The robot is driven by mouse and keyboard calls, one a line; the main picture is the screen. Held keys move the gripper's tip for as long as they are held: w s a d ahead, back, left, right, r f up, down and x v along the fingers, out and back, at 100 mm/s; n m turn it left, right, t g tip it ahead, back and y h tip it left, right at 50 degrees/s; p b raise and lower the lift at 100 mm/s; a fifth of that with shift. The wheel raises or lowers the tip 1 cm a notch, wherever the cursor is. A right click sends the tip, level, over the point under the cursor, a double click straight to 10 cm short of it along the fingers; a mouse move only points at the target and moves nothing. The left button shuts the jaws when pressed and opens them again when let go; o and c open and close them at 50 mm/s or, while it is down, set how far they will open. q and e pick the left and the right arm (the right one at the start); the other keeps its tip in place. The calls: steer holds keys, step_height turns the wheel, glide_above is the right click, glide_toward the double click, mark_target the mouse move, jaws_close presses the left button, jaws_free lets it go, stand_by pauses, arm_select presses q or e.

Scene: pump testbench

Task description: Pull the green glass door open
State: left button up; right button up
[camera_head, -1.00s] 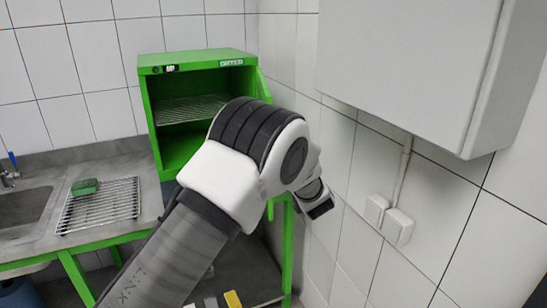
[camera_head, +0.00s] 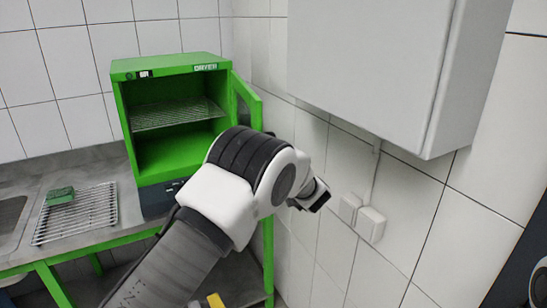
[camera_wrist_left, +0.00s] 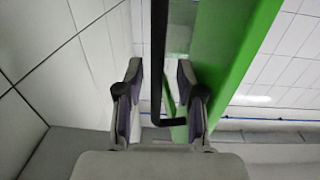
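The green dryer (camera_head: 165,68) stands on the counter with its front open, showing a wire shelf inside. Its green-framed glass door (camera_head: 250,96) stands swung out at the right side, near the wall. In the left wrist view, the green door frame (camera_wrist_left: 225,60) is at the right and a black handle bar (camera_wrist_left: 158,60) runs down the middle. My left gripper (camera_wrist_left: 157,75) is open, one finger on each side of the handle, with gaps visible.
A tiled wall with two white boxes (camera_head: 370,224) and a large white cabinet (camera_head: 370,65) is close on the right. A wire rack (camera_head: 75,213) and green sponge (camera_head: 60,195) lie on the counter at left. A yellow object (camera_head: 215,300) is below the counter.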

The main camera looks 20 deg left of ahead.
arm_select(q)
steer(key=shift+f, duration=0.1)
steer(key=v, duration=0.7)
steer(key=shift+s, duration=0.15)
steer(key=shift+d, duration=0.1)
